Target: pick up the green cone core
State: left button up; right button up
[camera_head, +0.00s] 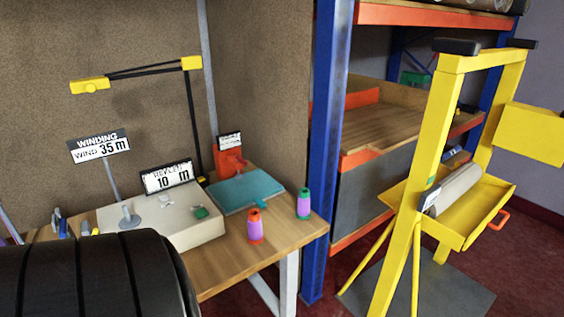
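The green cone core (304,214) stands upright at the right end of the wooden table, close to its edge. Purple yarn or a band covers its middle, and green shows above and below. A similar orange cone core (256,238), also purple around its middle, stands upright to its left and nearer the front edge. The two stand apart. Neither of my grippers is in view.
A teal mat (245,192) lies behind the cones. A pale box (180,229) and signs occupy the table's left. A blue rack post (323,150) rises right of the table, with a yellow frame (410,210) beyond. A black ribbed shape blocks the lower left.

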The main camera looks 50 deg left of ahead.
aim_at(303, 209)
jog(key=j+u, duration=0.2)
jog(key=u, duration=0.3)
jog(key=k+j+u, duration=0.1)
jog(key=j+u, duration=0.15)
jog(key=u, duration=0.25)
jog(key=j+u, duration=0.2)
jog(key=u, duration=0.3)
